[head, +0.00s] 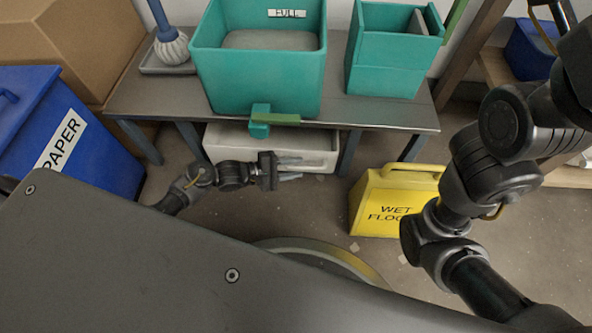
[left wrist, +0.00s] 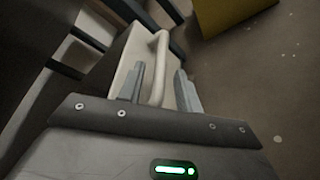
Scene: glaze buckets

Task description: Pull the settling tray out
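The settling tray (head: 222,142) is a white, low box on the floor under the grey bench. Its front faces me. In the left wrist view, the tray (left wrist: 126,57) shows a pale bar handle (left wrist: 159,62) standing out from its front. My left gripper (head: 297,168) is in front of the tray, pointing right in the head view. In the left wrist view its two fingers (left wrist: 160,88) are apart, and the handle lies between them with a gap visible on each side. Contact with the handle cannot be seen. My right arm is at the right; its gripper is out of frame.
The bench (head: 390,112) carries a large teal bucket (head: 255,75) with a valve (head: 262,120), and a smaller teal bucket (head: 385,65). A yellow wet-floor sign (head: 385,200) stands right of my left gripper. A blue paper bin (head: 65,135) is at left.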

